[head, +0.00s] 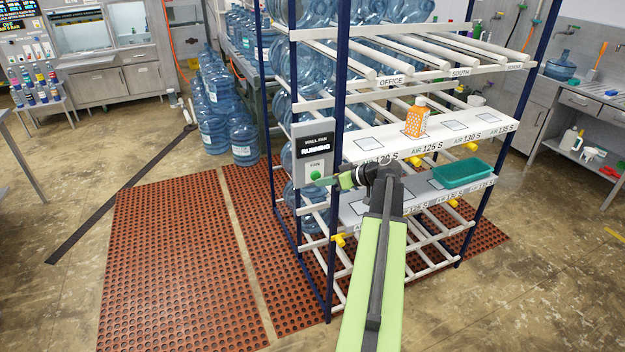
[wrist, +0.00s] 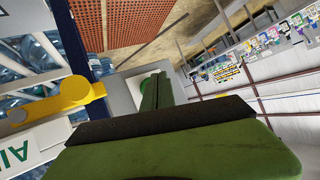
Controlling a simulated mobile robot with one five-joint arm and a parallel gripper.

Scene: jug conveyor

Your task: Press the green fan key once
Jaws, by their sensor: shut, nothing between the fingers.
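The green fan key (head: 315,174) sits under the label "FAN" on a grey wall-fan box (head: 315,129) fixed to the rack's front post. The box's dark display reads "WALL FAN" and "RUNNING". My gripper (head: 323,181) is shut and empty, its fingertips at the lower right of the key. I cannot tell whether the tips touch it. In the wrist view, the dark fingers of my gripper (wrist: 157,82) point at the pale box face and cover most of the green key (wrist: 145,87).
A blue-post rack (head: 340,90) holds large water jugs. A yellow part (wrist: 75,92) lies close left of my gripper in the wrist view. Red matting (head: 170,260) covers the floor at left.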

